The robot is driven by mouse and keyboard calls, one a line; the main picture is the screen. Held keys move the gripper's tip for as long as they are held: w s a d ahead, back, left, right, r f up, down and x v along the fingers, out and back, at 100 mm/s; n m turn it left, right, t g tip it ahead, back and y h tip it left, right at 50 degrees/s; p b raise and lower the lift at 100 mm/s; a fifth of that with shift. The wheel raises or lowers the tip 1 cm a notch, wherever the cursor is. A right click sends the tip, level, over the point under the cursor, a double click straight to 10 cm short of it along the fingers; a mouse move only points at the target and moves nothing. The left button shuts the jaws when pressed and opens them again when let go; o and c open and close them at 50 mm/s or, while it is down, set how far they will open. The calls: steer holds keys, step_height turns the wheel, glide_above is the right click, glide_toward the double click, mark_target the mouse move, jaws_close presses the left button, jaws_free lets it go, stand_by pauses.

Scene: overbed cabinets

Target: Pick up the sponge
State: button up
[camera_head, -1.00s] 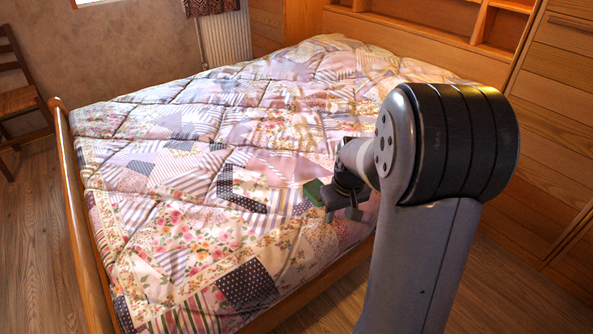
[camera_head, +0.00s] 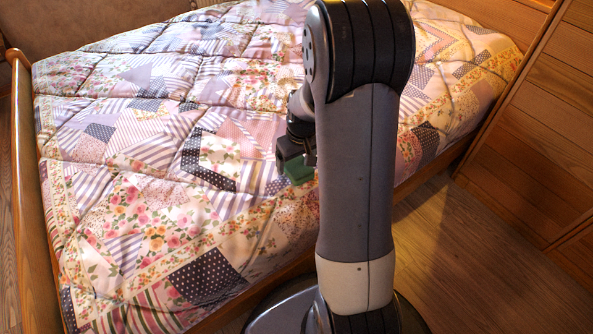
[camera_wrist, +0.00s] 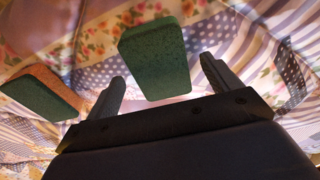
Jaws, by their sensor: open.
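A green sponge (camera_wrist: 157,58) lies on the patchwork quilt, just beyond and between my fingertips in the wrist view. A second green sponge with an orange-brown side (camera_wrist: 42,92) lies to its left, outside the left finger. My gripper (camera_wrist: 163,70) is open, its two fingers spread apart; I cannot tell whether they touch the middle sponge. In the head view one green sponge (camera_head: 298,171) shows just below my dark gripper (camera_head: 292,148), near the bed's near right side. My arm partly blocks that area, and the other sponge cannot be made out there.
The quilt (camera_head: 150,150) covers a wide bed with a wooden frame (camera_head: 24,200) along its left edge. Wooden cabinets (camera_head: 535,130) stand at the right. Wood floor (camera_head: 470,240) is free between bed and cabinets.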

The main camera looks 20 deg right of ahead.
mark_target(297, 164)
steer(key=shift+f, duration=0.45)
steer(key=shift+c, duration=0.6)
steer(key=c, duration=0.9)
steer(key=shift+r, duration=0.15)
steer(key=shift+c, duration=0.2)
step_height(297, 164, up, 10)
steer(key=p, duration=0.3)
steer(key=shift+p, duration=0.4)
